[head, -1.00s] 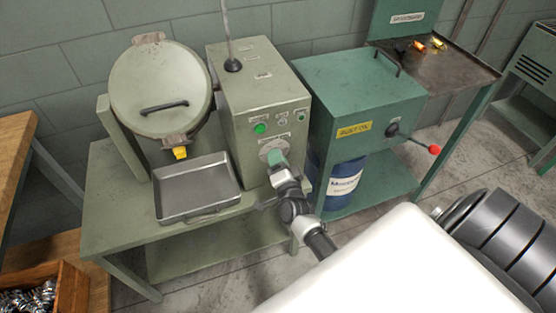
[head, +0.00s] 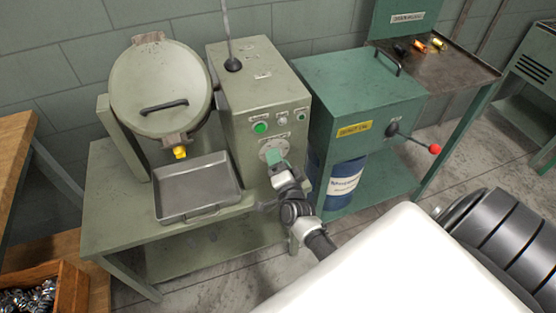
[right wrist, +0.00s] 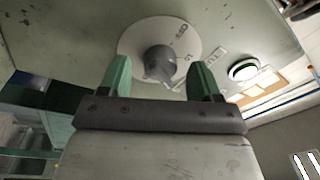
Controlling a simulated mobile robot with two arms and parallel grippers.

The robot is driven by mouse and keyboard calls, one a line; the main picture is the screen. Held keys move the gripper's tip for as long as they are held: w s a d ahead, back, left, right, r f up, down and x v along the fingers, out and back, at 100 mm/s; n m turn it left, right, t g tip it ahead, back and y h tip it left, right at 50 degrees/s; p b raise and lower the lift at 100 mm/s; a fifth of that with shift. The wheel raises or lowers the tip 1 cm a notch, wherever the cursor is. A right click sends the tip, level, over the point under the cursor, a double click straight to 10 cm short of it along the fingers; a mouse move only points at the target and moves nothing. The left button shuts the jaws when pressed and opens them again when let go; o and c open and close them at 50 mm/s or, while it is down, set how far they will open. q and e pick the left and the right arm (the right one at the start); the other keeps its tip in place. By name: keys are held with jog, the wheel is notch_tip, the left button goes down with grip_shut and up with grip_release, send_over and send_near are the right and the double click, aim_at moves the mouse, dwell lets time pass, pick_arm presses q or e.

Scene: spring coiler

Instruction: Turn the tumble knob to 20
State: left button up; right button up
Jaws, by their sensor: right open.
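The tumble knob (right wrist: 160,63) is a dark grey knob on a round white dial (right wrist: 131,44) on the front of the grey-green control box (head: 255,100). My right gripper (right wrist: 158,80) is open, with its green fingers on either side of the knob's near end in the right wrist view. I cannot tell whether they touch it. In the head view the right gripper (head: 273,159) covers the knob and the lower part of the dial. Some dial marks show, but the setting is too unclear to read. My left gripper is not in view.
A green button (head: 261,127) sits above the dial. A tumbler drum (head: 160,85) and a metal tray (head: 197,190) are to the left. A green cabinet (head: 355,85) with a red-tipped lever (head: 434,149) and a blue drum (head: 343,185) are close on the right.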

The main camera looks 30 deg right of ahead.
jog(key=v, duration=1)
jog(key=shift+b, duration=0.3)
jog(key=shift+s, duration=0.15)
jog(key=s+a+f+n+g+y+p, duration=0.1)
jog(key=s+a+f+n+g+y, duration=0.2)
jog(key=f, duration=0.6)
jog(key=s+a+f+n+g+y, duration=0.1)
jog(key=s+a+f+n+g, duration=0.15)
jog(key=s+f+n, duration=0.4)
jog(key=s+a+f+n+g+y+p, duration=0.1)
jog(key=s+a+f+n+g+y, duration=0.2)
jog(key=f, duration=0.8)
jog(key=s+d+f+n+g, duration=0.1)
jog(key=s+f+n+g, duration=0.2)
jog(key=s, duration=0.8)
jog(key=s+d+f+n+g+h, duration=0.1)
jog(key=s+d+f+n+g, duration=0.1)
jog(key=s+f+g, duration=0.4)
jog(key=s+n, duration=0.1)
jog(key=s, duration=0.4)
jog(key=shift+f, duration=0.4)
jog(key=shift+a, duration=0.1)
jog(key=shift+c, duration=0.2)
